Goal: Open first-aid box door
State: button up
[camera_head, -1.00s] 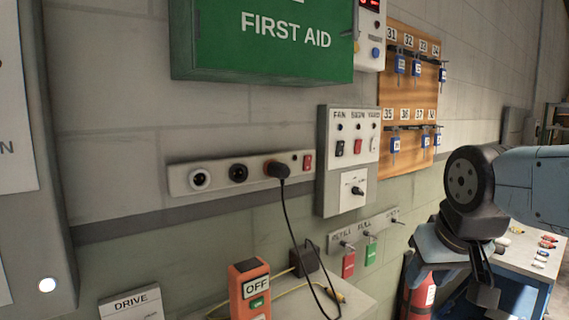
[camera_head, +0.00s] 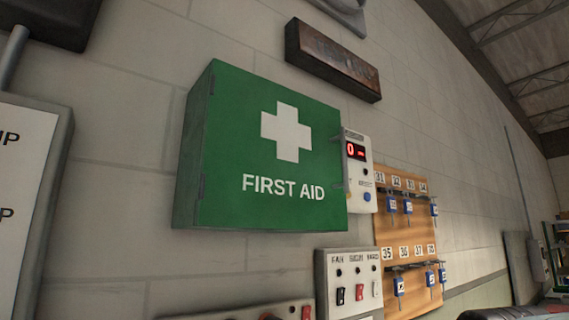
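The green first-aid box (camera_head: 225,150) hangs on the block wall near the middle of the head view. Its door carries a white cross and the words FIRST AID, and it looks shut. Hinges show along the door's left edge, and a small dark handle or latch (camera_head: 338,185) shows at its right edge. My gripper is outside the view; only a small dark part of my arm shows at the bottom right edge.
A display unit (camera_head: 360,170) with a red digit sits close to the box's right side. A key board (camera_head: 405,240) hangs further right, and a switch panel (camera_head: 350,285) is below. A dark sign (camera_head: 333,60) is above the box.

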aim_at(273, 155)
jog(key=z, duration=0.35)
jog(key=k, duration=1.75)
jog(key=u, duration=0.4)
jog(key=i, duration=1)
jog(key=z, duration=0.05)
